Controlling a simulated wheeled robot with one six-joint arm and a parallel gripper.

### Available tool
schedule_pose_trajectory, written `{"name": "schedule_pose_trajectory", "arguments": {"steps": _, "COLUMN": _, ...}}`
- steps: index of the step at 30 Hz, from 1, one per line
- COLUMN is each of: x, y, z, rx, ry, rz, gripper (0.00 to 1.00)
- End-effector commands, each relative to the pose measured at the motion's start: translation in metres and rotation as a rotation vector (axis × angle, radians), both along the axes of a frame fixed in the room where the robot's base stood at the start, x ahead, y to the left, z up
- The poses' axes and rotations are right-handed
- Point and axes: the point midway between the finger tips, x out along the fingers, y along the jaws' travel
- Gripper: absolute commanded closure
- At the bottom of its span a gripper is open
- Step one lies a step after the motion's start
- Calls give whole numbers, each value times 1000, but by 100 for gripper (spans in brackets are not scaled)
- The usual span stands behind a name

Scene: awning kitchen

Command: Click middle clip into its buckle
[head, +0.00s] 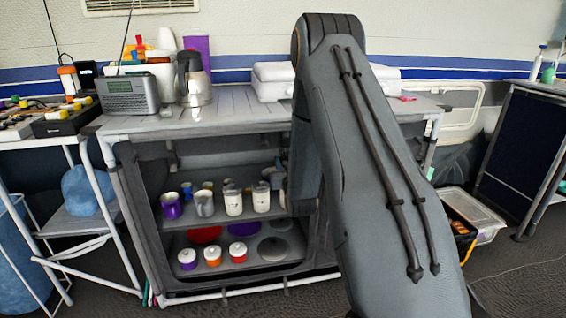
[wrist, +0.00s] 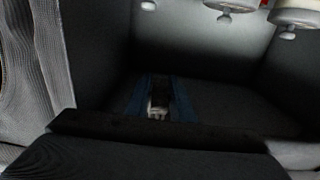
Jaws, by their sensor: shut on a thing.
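My gripper (wrist: 160,92) shows in the dark middle of the wrist view, with a bluish finger on each side. It is shut on a small dark piece with a pale end (wrist: 157,109), which looks like a clip. I cannot tell whether it is the middle one. The buckle cannot be made out in either view. In the head view, my arm reaches toward the grey cabinet (head: 120,185), and the gripper is largely hidden behind my arm. Whether the clip touches anything is too dark to tell.
The cabinet's open shelf holds several containers, including a pale jar (head: 233,200). Lower down are small lidded jars (head: 212,256). Pale rounded things (wrist: 300,14) hang into the wrist view's top right. A grey mesh fabric (wrist: 40,60) edges its left. A radio (head: 129,95) stands on the countertop.

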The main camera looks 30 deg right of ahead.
Motion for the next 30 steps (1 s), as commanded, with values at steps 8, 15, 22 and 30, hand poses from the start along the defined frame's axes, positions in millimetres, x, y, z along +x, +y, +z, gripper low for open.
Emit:
{"name": "schedule_pose_trajectory", "arguments": {"steps": 8, "x": -11, "y": 4, "z": 21, "rx": 0, "ry": 1, "rz": 1, "gripper": 100}}
{"name": "schedule_pose_trajectory", "arguments": {"steps": 15, "x": -11, "y": 4, "z": 19, "rx": 0, "ry": 1, "rz": 1, "gripper": 100}}
{"name": "schedule_pose_trajectory", "arguments": {"steps": 22, "x": -11, "y": 4, "z": 19, "rx": 0, "ry": 0, "rz": 1, "gripper": 66}}
{"name": "schedule_pose_trajectory", "arguments": {"steps": 30, "x": -21, "y": 6, "z": 19, "rx": 1, "ry": 3, "rz": 0, "gripper": 66}}
